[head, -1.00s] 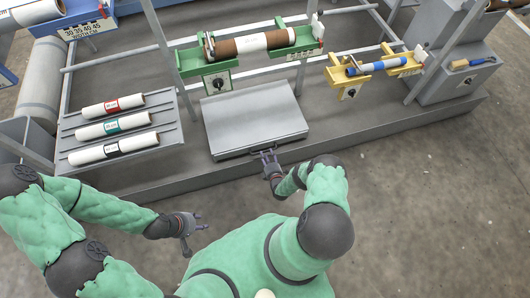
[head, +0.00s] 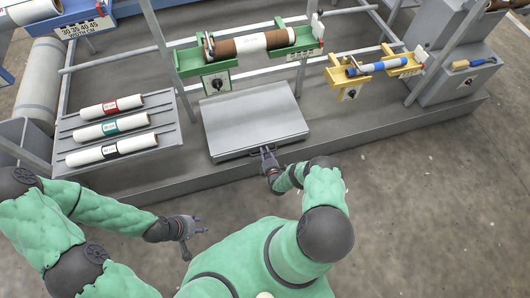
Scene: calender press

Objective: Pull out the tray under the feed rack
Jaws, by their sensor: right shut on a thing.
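The grey tray (head: 252,115) is a flat metal box at the centre of the head view, on the machine's base below the green holder. My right gripper (head: 266,151) is at the middle of the tray's front edge, shut on the tray's handle; the fingers mostly cover the grip. My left gripper (head: 199,225) is low and to the left, in the air above the floor, its fingers apart and empty.
The feed rack (head: 118,126) with several white rolls stands left of the tray. A green holder (head: 300,52) with a brown-and-white roll is behind it, and a yellow holder (head: 345,77) with a blue-and-white roll is at right. The floor (head: 420,190) at front right is clear.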

